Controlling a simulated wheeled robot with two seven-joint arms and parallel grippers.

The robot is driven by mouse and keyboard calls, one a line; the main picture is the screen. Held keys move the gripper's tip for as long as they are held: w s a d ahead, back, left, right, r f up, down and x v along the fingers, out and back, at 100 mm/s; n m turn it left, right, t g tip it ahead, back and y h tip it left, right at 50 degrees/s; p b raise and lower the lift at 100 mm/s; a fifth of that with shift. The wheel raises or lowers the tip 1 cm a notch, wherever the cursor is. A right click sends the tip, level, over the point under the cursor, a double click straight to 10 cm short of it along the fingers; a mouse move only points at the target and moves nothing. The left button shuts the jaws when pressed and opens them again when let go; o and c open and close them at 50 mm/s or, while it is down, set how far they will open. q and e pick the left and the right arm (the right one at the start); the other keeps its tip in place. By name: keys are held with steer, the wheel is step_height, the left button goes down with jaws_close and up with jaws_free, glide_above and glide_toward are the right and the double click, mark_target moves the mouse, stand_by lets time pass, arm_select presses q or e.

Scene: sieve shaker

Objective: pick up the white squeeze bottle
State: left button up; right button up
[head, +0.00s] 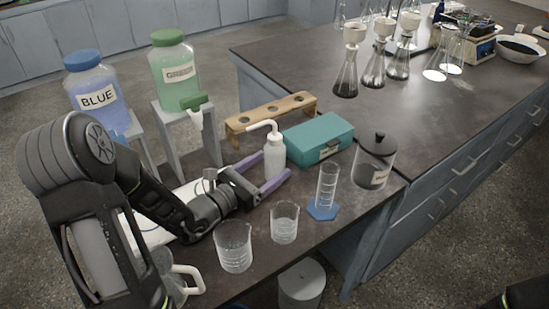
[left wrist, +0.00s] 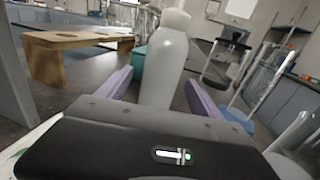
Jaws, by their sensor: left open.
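The white squeeze bottle (head: 275,159) stands upright on the dark bench, with its bent white spout pointing left in the head view. My left gripper (head: 268,173) is open, with its two purple fingers pointing at the bottle. My right gripper is not in view.
A teal box (head: 318,137) and a wooden rack (head: 270,112) stand behind the bottle. Two glass beakers (head: 234,247) (head: 284,222), a graduated cylinder (head: 327,186) and a lidded jar (head: 374,160) stand in front and to the right. Blue (head: 95,92) and green (head: 176,75) dispensers are at left.

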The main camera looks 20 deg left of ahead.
mark_target(276, 130)
arm_select(q)
steer(key=x, duration=0.5)
steer(key=shift+w+d, duration=0.1)
steer(key=shift+w, duration=0.1)
stand_by(0.3)
steer(key=c, duration=0.8)
step_height(276, 130, up, 10)
steer(key=shift+r+p, duration=0.1)
steer(key=shift+p, duration=0.55)
stand_by(0.4)
